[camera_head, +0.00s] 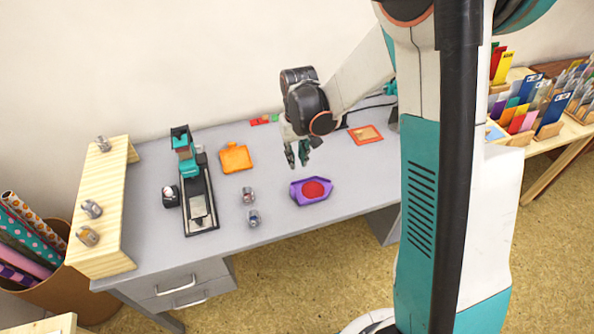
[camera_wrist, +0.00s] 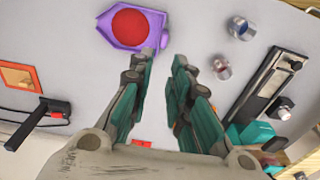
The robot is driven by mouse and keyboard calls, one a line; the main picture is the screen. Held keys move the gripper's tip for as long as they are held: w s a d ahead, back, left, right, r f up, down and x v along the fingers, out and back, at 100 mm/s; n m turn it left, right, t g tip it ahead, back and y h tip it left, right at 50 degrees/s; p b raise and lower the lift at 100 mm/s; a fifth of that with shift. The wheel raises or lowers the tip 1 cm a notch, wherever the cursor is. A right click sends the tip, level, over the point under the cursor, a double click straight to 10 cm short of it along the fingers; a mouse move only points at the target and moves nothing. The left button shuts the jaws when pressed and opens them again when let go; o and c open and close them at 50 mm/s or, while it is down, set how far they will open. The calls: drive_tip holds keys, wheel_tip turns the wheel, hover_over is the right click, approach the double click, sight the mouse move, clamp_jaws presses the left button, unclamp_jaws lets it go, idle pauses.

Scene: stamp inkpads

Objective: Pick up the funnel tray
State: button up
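The funnel tray appears to be the purple angular tray (camera_head: 300,199) near the front edge of the desk, with a pointed end and a red round area inside. In the wrist view this purple tray (camera_wrist: 105,26) is at the top, left of the fingertips. My gripper (camera_head: 297,160) hangs above the desk, behind the tray and apart from it. In the wrist view my gripper (camera_wrist: 165,55) has its two fingers apart with nothing between them.
Two small metal-and-glass jars (camera_head: 248,196) (camera_head: 253,218) stand left of the tray. A black-and-teal device (camera_head: 199,198) and an orange piece (camera_head: 235,158) lie farther left. An orange-red framed square (camera_head: 366,134) lies right. Desk around the tray is clear.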

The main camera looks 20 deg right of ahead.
sight(293, 190)
drive_tip(key=shift+g, duration=0.4)
drive_tip(key=f, duration=0.4)
drive_tip(key=w+f+b, duration=0.1)
drive_tip(key=f, duration=0.7)
drive_tip(key=shift+w+a+f, duration=0.2)
drive_tip(key=shift+a, duration=0.15)
drive_tip(key=shift+s+f+b, duration=0.2)
drive_tip(key=shift+f+b, duration=1)
drive_tip(key=shift+f, duration=1.5)
clamp_jaws()
